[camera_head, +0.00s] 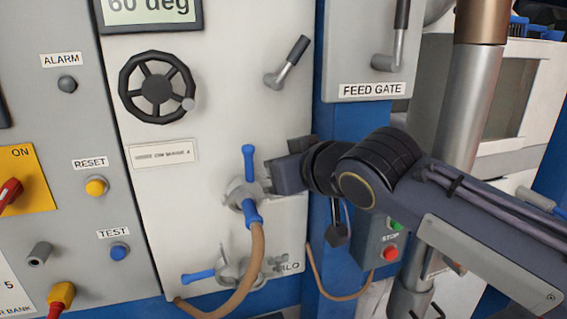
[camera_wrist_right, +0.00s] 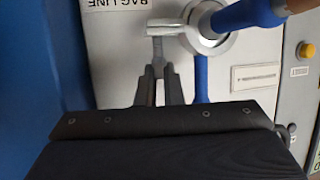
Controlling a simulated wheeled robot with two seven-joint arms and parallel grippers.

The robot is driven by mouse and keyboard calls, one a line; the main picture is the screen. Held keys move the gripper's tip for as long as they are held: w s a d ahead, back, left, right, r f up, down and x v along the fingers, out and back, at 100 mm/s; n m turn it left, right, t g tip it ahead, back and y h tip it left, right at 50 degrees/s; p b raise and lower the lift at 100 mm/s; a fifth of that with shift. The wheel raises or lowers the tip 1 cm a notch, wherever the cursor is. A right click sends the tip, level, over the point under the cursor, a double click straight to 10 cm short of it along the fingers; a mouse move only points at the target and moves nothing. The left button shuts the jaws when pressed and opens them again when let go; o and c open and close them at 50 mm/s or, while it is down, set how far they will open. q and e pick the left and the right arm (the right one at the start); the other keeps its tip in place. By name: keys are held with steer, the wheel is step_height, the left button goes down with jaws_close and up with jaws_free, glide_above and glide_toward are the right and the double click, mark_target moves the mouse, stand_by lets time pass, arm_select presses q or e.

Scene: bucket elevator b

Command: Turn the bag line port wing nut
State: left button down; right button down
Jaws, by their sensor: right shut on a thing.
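The bag line port is a round grey metal fitting (camera_head: 237,192) on the white panel, with a blue lever (camera_head: 249,163) pointing up and a blue coupling (camera_head: 253,215) below. In the right wrist view the port's ring (camera_wrist_right: 205,38) is at the top, and an upside-down BAG LINE label (camera_wrist_right: 113,3) is partly cut off. A grey metal wing nut (camera_wrist_right: 157,54) sticks out beside the ring. My right gripper (camera_wrist_right: 160,78) is shut on it. In the head view my right gripper (camera_head: 268,178) reaches the port from the right, and its fingertips are hard to make out. My left gripper is not in view.
A tan hose (camera_head: 255,262) runs from the blue coupling down past a second port (camera_head: 238,270) marked SILO. A black handwheel (camera_head: 157,87) and a grey lever (camera_head: 288,63) sit above. A box with green and red buttons (camera_head: 388,240) stands behind my right arm.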

steer(key=shift+s+a+m+t+h+b, duration=0.2)
steer(key=shift+m+h+b, duration=0.45)
steer(key=shift+m+h, duration=1)
steer(key=shift+w+a+m+t+h+b, duration=0.2)
steer(key=shift+m+h+b, duration=0.45)
steer(key=shift+m+h, duration=1.05)
steer(key=shift+s+a+m+t+h+b, duration=0.1)
steer(key=shift+a+m+t+h+b, duration=0.4)
steer(key=shift+m+h, duration=1.15)
steer(key=shift+d+g+h, duration=0.25)
steer(key=shift+g+h, duration=0.05)
steer(key=shift+h, duration=0.3)
steer(key=c, duration=1.4)
jaws_free()
steer(key=shift+o, duration=0.4)
steer(key=shift+r, duration=0.1)
